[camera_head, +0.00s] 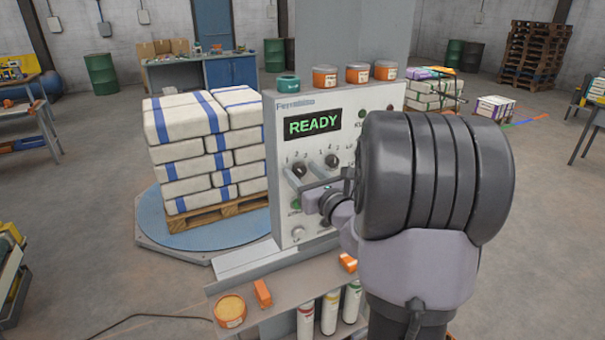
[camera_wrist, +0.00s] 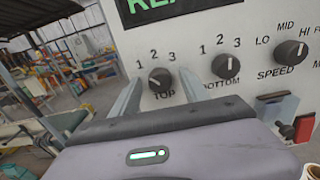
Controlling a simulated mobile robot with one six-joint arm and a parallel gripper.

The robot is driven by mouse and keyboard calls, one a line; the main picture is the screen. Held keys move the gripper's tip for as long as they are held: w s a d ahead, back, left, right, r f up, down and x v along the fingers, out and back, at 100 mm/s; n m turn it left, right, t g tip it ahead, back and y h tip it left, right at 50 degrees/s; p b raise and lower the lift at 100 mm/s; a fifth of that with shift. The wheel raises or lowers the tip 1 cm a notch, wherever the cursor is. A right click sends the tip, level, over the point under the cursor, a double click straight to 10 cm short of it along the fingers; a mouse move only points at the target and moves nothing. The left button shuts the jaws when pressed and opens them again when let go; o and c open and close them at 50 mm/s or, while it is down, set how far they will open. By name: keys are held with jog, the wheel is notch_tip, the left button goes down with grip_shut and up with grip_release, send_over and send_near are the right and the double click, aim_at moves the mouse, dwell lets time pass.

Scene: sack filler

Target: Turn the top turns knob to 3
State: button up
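The TOP knob (camera_wrist: 160,80) is a round black dial on the light grey panel, with 1, 2 and 3 printed around its upper side. Its pale mark appears to lean to the upper left, but I cannot tell its setting for certain. In the head view the TOP knob (camera_head: 299,169) sits below the READY display. My gripper (camera_wrist: 161,76) is open, one finger on each side of the TOP knob in the wrist view. Contact with the knob is not clear. In the head view my gripper (camera_head: 308,182) is at the panel front, partly hidden by my arm.
The SPEED knob (camera_wrist: 291,51) is farther right. A shelf (camera_head: 277,318) with small containers lies below the panel. A sack-laden pallet (camera_head: 216,216) stands to the left.

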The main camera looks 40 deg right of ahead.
grip_shut()
jog(key=shift+p, duration=0.3)
jog(key=m+p, duration=0.3)
jog(key=m, duration=0.1)
jog(key=shift+r+p, duration=0.2)
jog(key=shift+p, duration=0.2)
jog(key=m+p, duration=0.5)
jog(key=shift+p, duration=0.3)
jog(key=m+p, duration=0.5)
jog(key=shift+m+p, duration=0.3)
jog(key=m+p, duration=0.3)
jog(key=shift+f, duration=0.15)
jog(key=shift+m, duration=0.3)
